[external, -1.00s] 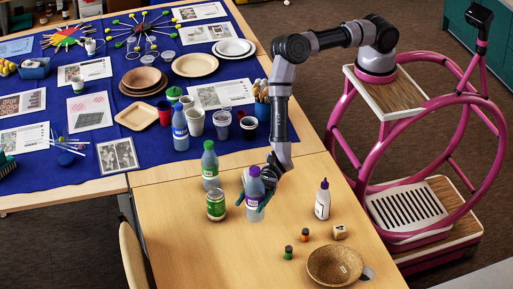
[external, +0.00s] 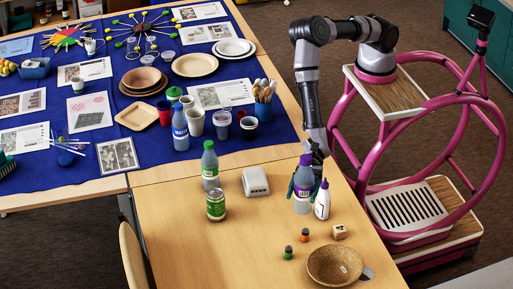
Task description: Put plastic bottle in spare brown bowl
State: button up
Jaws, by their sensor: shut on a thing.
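My gripper (external: 304,188) is shut on a clear plastic bottle (external: 303,203) with a purple cap and purple label. The bottle is upright, with a teal finger on each side of it. It is near the table's right side, beside a white squeeze bottle; I cannot tell how far it is above the table. The brown speckled bowl (external: 321,272) sits at the front right of the bare table, in front of the held bottle. A small pale mark shows inside it.
The white squeeze bottle (external: 322,204) stands close on the right. The front-left tabletop is clear.

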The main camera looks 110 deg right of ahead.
jog(key=s+a+n+g+y, duration=0.1)
jog(key=s+a, duration=0.3)
jog(key=s, duration=0.3)
jog(key=s+a+n+g, duration=0.15)
jog(key=s+a, duration=0.25)
jog(key=s, duration=0.4)
notch_tip(320, 180, down, 15)
jog(key=shift+w+d+m, duration=0.3)
jog(key=shift+w+m, duration=0.05)
jog(key=shift+w, duration=0.1)
jog(key=shift+f, duration=0.35)
jog(key=o, duration=1.2)
jog(key=shift+o, duration=0.2)
jog(key=shift+r, duration=0.1)
